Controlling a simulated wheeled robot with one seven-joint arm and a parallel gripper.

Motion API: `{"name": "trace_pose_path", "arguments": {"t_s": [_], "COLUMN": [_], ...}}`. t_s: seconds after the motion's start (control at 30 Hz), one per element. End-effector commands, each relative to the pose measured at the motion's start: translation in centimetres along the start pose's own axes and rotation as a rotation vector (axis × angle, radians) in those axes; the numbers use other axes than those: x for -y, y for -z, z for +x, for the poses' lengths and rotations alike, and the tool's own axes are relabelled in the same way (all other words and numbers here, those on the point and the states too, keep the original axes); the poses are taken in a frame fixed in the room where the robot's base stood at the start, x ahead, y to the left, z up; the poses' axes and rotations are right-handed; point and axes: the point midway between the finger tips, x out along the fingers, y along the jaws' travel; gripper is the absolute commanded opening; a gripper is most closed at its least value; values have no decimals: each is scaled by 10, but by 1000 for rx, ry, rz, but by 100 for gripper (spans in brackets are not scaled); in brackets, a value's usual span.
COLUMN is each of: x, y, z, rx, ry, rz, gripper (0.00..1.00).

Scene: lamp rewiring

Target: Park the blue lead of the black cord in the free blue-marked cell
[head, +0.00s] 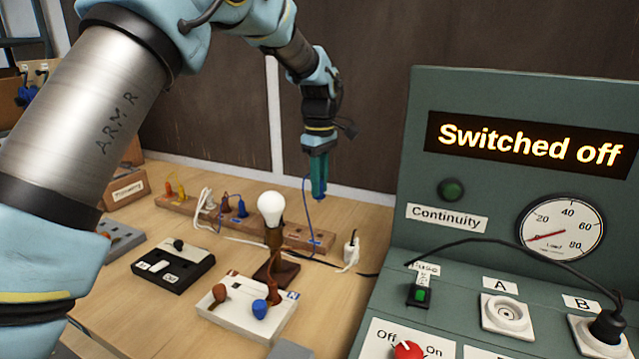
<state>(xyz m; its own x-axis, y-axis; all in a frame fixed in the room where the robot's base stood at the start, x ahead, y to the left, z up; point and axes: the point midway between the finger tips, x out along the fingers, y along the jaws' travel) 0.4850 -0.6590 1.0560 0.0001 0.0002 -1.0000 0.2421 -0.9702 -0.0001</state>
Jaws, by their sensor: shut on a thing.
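My gripper (319,192) is above the right part of the wooden rail, with its fingers pointing down. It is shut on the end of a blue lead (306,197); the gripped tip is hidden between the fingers. The wooden rail (180,206) runs along the back of the bench. Yellow, brown, white and blue ends stand in its left and middle parts; its right end (318,238) looks empty. Cell markings are too small to tell. The black cord (367,274) shows only in part.
A lamp with a white bulb (271,207) stands in front of the rail. A white terminal block (240,318) with brown and blue knobs and a black switch box (172,272) are nearer. The green test panel (500,110) reads "Switched off".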

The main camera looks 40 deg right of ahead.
Motion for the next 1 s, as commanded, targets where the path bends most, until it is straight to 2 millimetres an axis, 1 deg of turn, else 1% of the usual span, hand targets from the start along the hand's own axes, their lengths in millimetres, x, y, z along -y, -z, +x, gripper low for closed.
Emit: {"name": "trace_pose_path", "arguments": {"t_s": [0.03, 0.23, 0.57, 0.77, 1.0], "x": [0, 0, 0, 0, 0], "y": [0, 0, 0, 0, 0], "z": [13, 34, 43, 55, 74], "rx": [0, 0, 0, 0, 0], "ry": [0, 0, 0, 1, 1], "rz": [0, 0, 0, 0, 0], "gripper": [0, 0, 0, 0, 0]}}
